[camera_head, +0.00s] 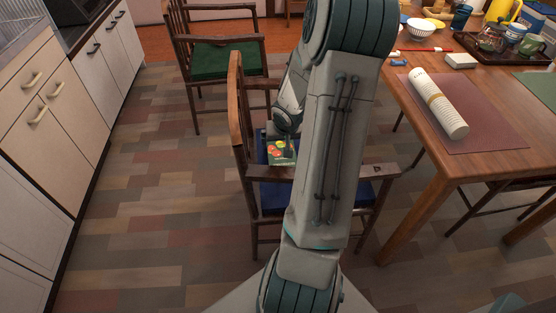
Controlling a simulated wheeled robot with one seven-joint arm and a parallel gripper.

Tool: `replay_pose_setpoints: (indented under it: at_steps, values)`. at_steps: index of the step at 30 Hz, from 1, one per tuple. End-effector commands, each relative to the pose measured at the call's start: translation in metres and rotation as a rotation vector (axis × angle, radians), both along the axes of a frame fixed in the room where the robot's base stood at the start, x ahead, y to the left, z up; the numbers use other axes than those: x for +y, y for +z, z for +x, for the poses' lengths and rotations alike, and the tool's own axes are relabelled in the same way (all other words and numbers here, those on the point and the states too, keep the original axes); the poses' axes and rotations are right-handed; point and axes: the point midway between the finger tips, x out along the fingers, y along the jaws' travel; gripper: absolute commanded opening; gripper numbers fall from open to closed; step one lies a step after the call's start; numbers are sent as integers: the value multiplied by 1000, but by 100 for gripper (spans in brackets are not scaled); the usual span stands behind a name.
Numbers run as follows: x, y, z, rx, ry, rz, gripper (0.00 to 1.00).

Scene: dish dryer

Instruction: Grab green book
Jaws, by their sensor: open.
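The green book (280,159) lies on the blue seat (275,196) of the near wooden chair. Its cover shows red and yellow round shapes. My gripper (287,146) is above or at the book's right edge, pointing down, and it is open. The fingers are small and partly hidden by my arm, so I cannot tell whether they touch the book. My arm also covers the right part of the chair seat.
A wooden table (408,187) at the right holds a rolled white mat (438,103), a tray (486,46) and several dishes. A second chair with a green seat (222,60) stands behind. Cabinets (50,107) line the left, with open floor between.

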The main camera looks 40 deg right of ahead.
Motion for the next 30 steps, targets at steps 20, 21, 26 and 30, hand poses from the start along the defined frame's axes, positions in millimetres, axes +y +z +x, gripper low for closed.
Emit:
replay_pose_setpoints:
  at_steps: [20,21,26,30]
  values:
    - [-20,-84,26,0,-7,1,100]
    - [-20,-88,27,0,-7,1,100]
    - [-23,-110,33,1,-7,3,100]
    - [-26,-125,39,1,-8,2,100]
